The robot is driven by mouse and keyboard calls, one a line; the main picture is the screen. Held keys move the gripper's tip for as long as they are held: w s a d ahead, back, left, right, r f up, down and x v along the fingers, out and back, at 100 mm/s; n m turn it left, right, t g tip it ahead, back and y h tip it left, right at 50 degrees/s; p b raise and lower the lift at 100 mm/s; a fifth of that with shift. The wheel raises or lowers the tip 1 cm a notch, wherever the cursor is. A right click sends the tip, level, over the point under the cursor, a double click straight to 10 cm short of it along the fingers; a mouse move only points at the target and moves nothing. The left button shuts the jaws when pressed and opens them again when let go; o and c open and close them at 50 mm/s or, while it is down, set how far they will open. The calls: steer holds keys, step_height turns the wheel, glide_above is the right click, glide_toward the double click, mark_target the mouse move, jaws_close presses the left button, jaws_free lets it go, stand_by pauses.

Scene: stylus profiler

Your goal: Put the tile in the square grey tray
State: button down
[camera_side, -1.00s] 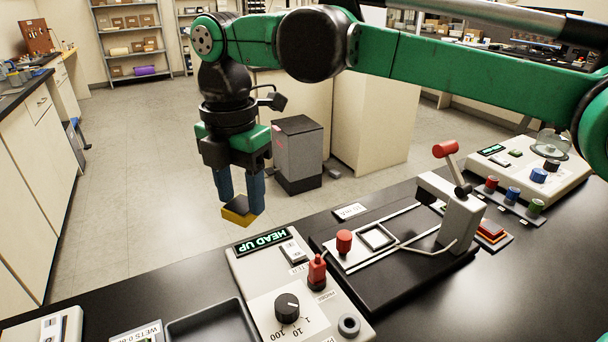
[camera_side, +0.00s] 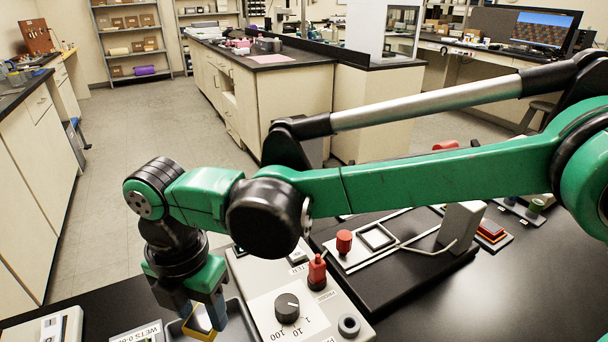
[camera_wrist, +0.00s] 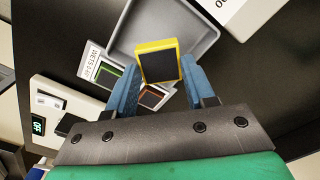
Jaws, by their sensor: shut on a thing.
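The tile (camera_wrist: 158,62) is a dark square with a yellow edge, held tilted between my fingertips. In the side view the tile (camera_side: 198,322) shows partly behind a finger. My gripper (camera_wrist: 160,74) has its two blue fingers shut on it; in the side view my gripper (camera_side: 204,314) is low at the front left. The grey tray (camera_wrist: 199,38) is a shallow, raised-rim tray just beyond the tile in the wrist view, its near part hidden. In the side view the tray (camera_side: 238,322) is partly behind my gripper. I cannot tell the height of the tile above it.
A labelled card (camera_wrist: 93,62) with small framed pieces lies left of the tray. The control box (camera_side: 268,288) with a dial and red knob (camera_side: 317,272) stands right of the tray. Beyond it is the black-based profiler stage (camera_side: 400,262). A white device (camera_side: 45,328) sits front left.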

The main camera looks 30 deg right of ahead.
mark_target(211, 339)
step_height(211, 339, down, 7)
steer(key=shift+r, duration=0.1)
stand_by(0.4)
steer(key=shift+c, duration=1.5)
jaws_free()
